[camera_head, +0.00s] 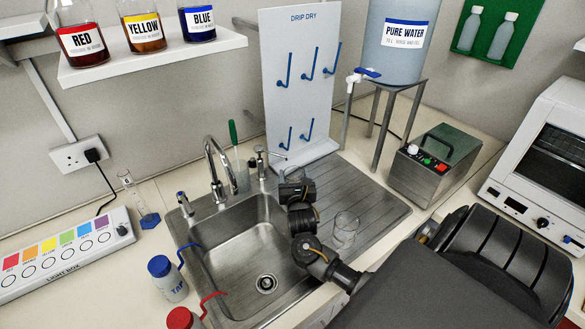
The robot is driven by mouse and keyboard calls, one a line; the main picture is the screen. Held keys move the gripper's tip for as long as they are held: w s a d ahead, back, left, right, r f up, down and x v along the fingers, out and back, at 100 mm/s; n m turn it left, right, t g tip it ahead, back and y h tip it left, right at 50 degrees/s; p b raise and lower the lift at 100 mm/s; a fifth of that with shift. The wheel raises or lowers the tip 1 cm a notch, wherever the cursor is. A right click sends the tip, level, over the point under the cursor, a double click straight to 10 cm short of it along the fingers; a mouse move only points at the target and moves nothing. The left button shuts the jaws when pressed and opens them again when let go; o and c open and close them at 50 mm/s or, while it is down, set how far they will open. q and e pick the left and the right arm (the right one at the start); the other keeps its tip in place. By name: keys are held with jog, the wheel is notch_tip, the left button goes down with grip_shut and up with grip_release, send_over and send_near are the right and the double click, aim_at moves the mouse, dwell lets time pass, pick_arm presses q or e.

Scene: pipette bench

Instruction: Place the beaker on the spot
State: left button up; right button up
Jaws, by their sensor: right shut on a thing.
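My right gripper (296,191) reaches in from the lower right, over the right rim of the sink. It is shut on a clear glass vessel (295,173), which looks like a beaker and is mostly hidden behind the gripper. A second clear glass beaker (345,229) stands upright on the steel draining board (385,212), to the right of my right wrist and apart from the gripper. I cannot make out a marked spot. My left gripper is not in view.
The sink (235,250) with its tap (213,165) lies left of the gripper. The drip-dry rack (300,80) stands behind. A pure water tank (397,40) on a stand and a grey-green box (435,165) are at right. Part of the draining board is clear.

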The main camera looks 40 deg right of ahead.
aim_at(293, 173)
jog(key=shift+w+d+r, duration=0.1)
jog(key=shift+w+d, duration=0.25)
jog(key=shift+w, duration=0.1)
jog(key=shift+w+d, duration=0.25)
jog(key=shift+w, duration=0.05)
jog(key=p+x, duration=0.1)
jog(key=x, duration=0.1)
jog(key=shift+w+d+r, duration=0.1)
jog(key=shift+w+d, duration=0.1)
jog(key=shift+w, duration=0.05)
jog(key=shift+w+d+f, duration=0.1)
jog(key=shift+w+f, duration=0.2)
jog(key=shift+f, duration=0.55)
jog(key=shift+s, duration=0.1)
jog(key=shift+f, duration=0.2)
jog(key=o, duration=1)
